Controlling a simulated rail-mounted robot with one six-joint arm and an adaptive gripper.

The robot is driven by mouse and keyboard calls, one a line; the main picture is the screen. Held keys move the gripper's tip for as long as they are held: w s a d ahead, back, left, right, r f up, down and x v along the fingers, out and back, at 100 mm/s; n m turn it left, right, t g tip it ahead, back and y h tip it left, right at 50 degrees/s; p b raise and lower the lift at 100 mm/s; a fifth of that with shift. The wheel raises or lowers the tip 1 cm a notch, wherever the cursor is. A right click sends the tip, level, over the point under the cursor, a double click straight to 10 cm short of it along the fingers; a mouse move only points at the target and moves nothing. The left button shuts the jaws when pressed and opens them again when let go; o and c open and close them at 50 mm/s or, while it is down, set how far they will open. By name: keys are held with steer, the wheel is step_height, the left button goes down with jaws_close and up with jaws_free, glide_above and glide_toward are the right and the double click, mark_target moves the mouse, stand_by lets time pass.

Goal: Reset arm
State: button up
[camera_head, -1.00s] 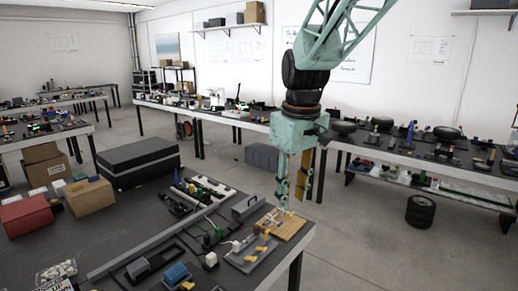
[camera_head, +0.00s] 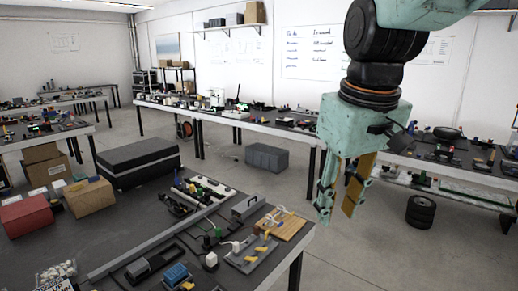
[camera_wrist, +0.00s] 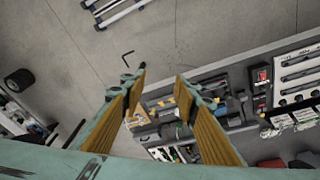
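My gripper (camera_head: 338,208) hangs from my teal arm at the right of the head view, in the air beyond the right edge of the near table. Its two yellow-lined fingers stand apart with nothing between them. In the wrist view the fingers (camera_wrist: 160,82) are also spread, with floor and the table edge seen past the gap. The near table (camera_head: 100,225) holds a wooden board (camera_head: 283,224) at its right corner, with white pieces on it. It is well clear of the fingers.
Long tables line the back wall.

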steer(key=s+d+f+m, duration=0.1)
steer(key=s+d+m, duration=0.1)
steer(key=s, duration=0.9)
steer(key=s+d+m+t, duration=0.1)
steer(key=s+d+m, duration=0.1)
steer(key=s, duration=0.9)
steer(key=shift+d+f+t, duration=0.3)
steer(key=shift+d+f, duration=0.05)
steer(key=shift+d, duration=0.15)
steer(key=shift+d, duration=0.15)
